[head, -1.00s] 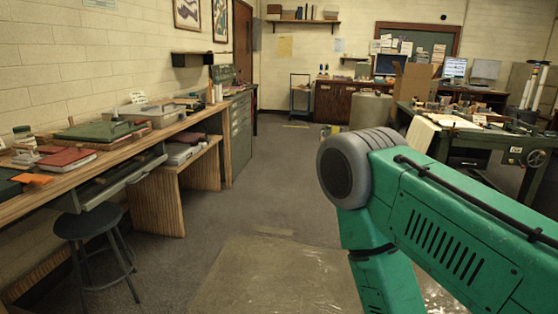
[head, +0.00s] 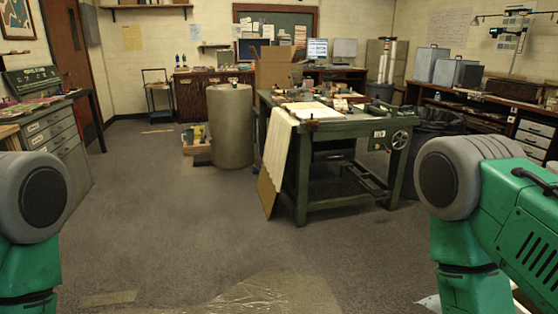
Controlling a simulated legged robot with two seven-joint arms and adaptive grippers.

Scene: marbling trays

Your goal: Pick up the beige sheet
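A beige sheet (head: 279,145) hangs over the left edge of the green worktable (head: 350,120), in the middle distance of the head view. It looks creased, and its upper end meets a pale flat area on the table top. I cannot tell whether the two are one piece. Both my arms show as green links with grey joints at the lower left and lower right, far from the sheet. Neither gripper is in view.
A brown board (head: 269,196) leans at the table's left end, below the sheet. A large grey-beige drum (head: 231,125) stands left of the table. A cardboard box (head: 273,70) is behind it. Clear plastic (head: 265,297) lies on the near floor; the floor between is open.

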